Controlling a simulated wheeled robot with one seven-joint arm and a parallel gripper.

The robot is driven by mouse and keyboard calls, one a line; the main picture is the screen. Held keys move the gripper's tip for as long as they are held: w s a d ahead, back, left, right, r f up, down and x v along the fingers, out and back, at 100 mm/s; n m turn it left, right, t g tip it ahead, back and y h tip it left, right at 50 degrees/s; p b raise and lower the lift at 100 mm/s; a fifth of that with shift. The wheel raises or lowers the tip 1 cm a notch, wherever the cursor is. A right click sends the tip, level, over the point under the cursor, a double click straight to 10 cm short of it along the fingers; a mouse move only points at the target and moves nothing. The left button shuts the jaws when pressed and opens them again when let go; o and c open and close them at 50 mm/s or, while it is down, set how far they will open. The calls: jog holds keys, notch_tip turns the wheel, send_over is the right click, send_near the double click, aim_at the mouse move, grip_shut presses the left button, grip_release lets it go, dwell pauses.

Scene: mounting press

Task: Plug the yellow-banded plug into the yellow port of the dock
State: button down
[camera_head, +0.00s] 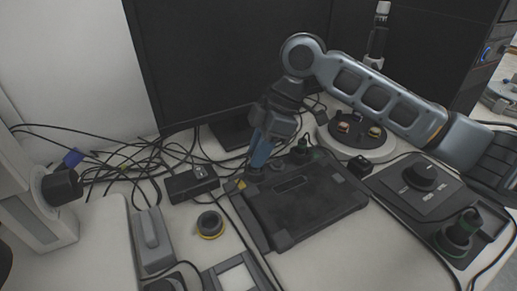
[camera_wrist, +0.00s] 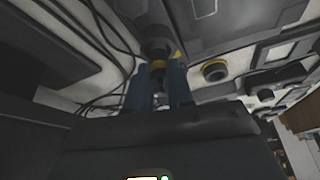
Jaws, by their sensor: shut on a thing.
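My gripper (camera_head: 256,163) points down with its blue fingers over the far left corner of the dark, flat dock (camera_head: 320,212). In the wrist view the blue fingers (camera_wrist: 160,88) are shut on the dark yellow-banded plug (camera_wrist: 158,65), whose yellow band shows between the fingertips. In the head view the plug is mostly hidden by the fingers. A small yellow mark (camera_head: 241,184) lies on the dock's corner just beside the fingertips. I cannot tell whether the plug is above the yellow port or in it; the port's opening is hidden.
A round dark knob with a yellow ring (camera_head: 210,224) stands left of the dock. A black box (camera_head: 191,184) and tangled cables (camera_head: 125,165) lie behind it. A monitor (camera_head: 225,70) stands at the back. A dial panel (camera_head: 420,185) is at right. Bare table shows in front.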

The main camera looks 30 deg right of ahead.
jog(key=shift+f, duration=0.3)
dwell(0.4)
jog(key=shift+c, duration=1.8)
grip_release()
jog(key=shift+r, duration=0.1)
notch_tip(320, 180, up, 8)
jog(key=p, duration=0.6)
jog(key=shift+f, duration=0.35)
